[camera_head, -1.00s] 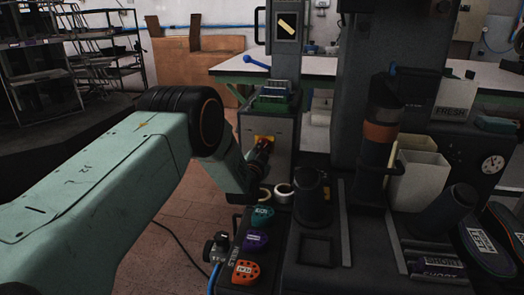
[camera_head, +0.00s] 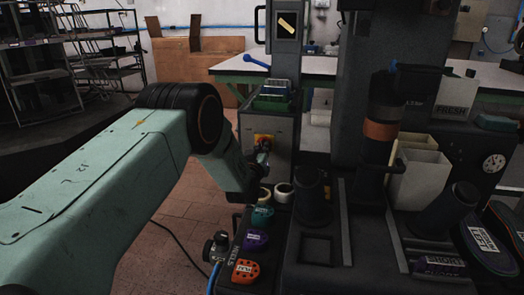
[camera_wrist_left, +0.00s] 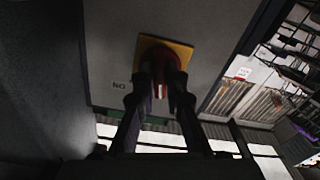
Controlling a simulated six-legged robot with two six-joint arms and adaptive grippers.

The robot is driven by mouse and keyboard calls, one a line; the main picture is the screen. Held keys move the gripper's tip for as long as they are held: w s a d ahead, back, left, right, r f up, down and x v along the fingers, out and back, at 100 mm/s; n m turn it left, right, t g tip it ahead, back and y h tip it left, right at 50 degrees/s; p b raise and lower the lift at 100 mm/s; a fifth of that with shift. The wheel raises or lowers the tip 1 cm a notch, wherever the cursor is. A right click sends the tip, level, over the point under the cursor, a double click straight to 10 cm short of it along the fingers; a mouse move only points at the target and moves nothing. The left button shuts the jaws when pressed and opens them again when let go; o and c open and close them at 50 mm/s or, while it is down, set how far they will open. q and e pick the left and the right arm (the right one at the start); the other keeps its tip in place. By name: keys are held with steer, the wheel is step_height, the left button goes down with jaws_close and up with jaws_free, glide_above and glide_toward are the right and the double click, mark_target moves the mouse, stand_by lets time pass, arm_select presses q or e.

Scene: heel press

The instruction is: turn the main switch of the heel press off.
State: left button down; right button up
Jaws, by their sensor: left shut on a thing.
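The main switch has a yellow plate (camera_head: 265,137) on the front of a grey cabinet. In the left wrist view the yellow plate (camera_wrist_left: 178,50) and the red knob (camera_wrist_left: 160,80) show clearly. My left gripper (camera_head: 262,152) is at the switch. In the left wrist view its two fingers (camera_wrist_left: 158,88) are shut on the red knob, one on each side. A label reading "NO" (camera_wrist_left: 119,86) is beside the plate. The fingers hide part of the knob, so I cannot tell its exact setting. My right gripper is not in view.
Tape rolls (camera_head: 284,192) and coloured heel pieces (camera_head: 256,240) lie on the bench below the switch. A dark cylinder (camera_head: 312,190) stands to the right. A green tray (camera_head: 272,99) sits on top of the cabinet. The floor left of the bench is open.

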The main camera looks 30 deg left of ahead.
arm_select(q)
steer(key=n+b, duration=0.1)
steer(key=n, duration=0.4)
steer(key=shift+n, duration=0.4)
stand_by(0.4)
steer(key=c, duration=1.4)
jaws_free()
steer(key=v, duration=1.2)
steer(key=shift+s+f, duration=0.1)
